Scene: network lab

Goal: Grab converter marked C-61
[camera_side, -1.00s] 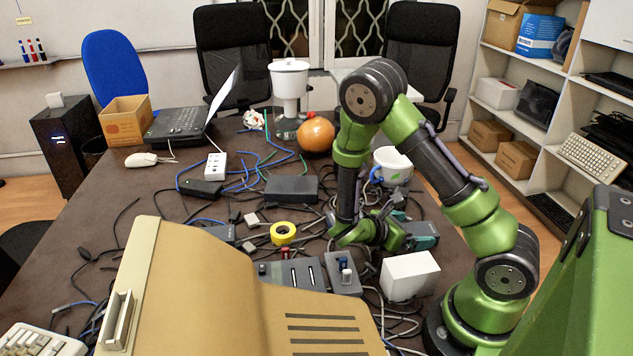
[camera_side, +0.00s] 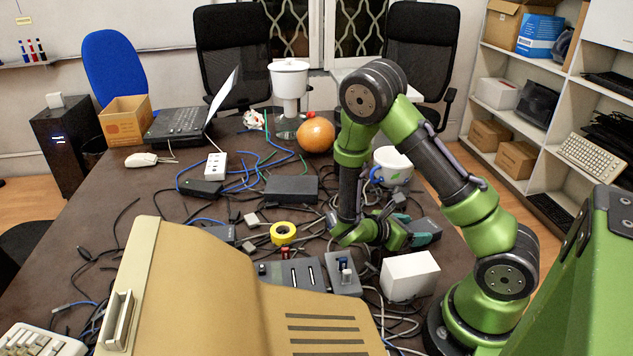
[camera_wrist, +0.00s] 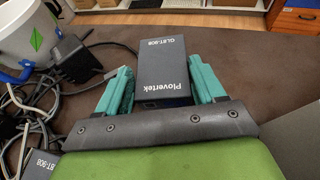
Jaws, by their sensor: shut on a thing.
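A second dark box (camera_wrist: 42,163), with "BT-908" readable, shows at the lower left of the wrist view. I can read no C-61 mark in any view.
A mug (camera_side: 391,165) stands behind my gripper. A white box (camera_side: 408,276) stands in front of it. Tangled cables, yellow tape (camera_side: 283,233) and a black flat box (camera_side: 291,188) lie to the left. In the wrist view, bare table (camera_wrist: 250,75) lies right of the fingers.

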